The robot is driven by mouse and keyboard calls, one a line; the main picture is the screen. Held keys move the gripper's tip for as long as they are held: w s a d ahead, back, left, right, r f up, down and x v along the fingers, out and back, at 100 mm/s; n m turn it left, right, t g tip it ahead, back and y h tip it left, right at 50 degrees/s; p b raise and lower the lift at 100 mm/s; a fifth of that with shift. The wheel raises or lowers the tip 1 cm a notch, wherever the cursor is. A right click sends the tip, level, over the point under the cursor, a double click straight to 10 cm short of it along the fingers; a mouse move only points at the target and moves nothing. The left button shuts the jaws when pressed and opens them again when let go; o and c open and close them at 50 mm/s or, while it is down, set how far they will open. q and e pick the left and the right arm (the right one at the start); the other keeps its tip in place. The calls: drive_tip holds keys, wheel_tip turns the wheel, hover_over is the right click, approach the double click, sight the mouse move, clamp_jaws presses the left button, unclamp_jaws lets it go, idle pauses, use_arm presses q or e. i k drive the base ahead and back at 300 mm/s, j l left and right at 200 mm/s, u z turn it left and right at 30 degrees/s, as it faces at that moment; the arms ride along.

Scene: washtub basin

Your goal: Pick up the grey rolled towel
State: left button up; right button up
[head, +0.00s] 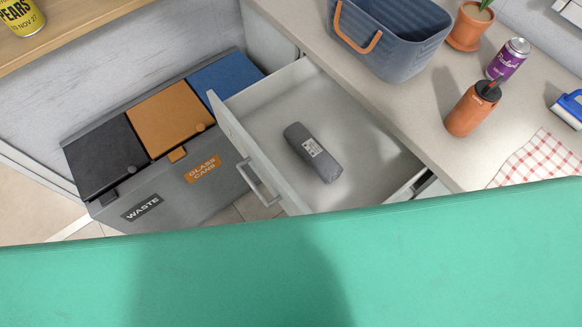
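The grey rolled towel (313,152) lies in an open white drawer (258,98), near the middle of its floor. It is a dark grey roll with a small white printed label on its upper side. It lies at a slant, and nothing touches it but the drawer floor. Neither of my grippers is in view.
A large green surface (300,280) fills the bottom and hides what is behind it. The counter (430,110) right of the drawer holds a blue-grey basin (395,45), an orange bottle (472,110), a purple can (508,60) and a checked cloth (540,160). Sorting bins (165,185) stand left.

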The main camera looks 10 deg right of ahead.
sight(327, 169)
drive_tip(key=j+z, duration=0.25)
drive_tip(key=z, duration=0.2)
drive_tip(key=k+j+z, duration=0.15)
drive_tip(key=z, duration=0.3)
drive_tip(key=k+j+z, duration=0.1)
drive_tip(key=j+z, duration=0.2)
drive_tip(key=z, duration=0.15)
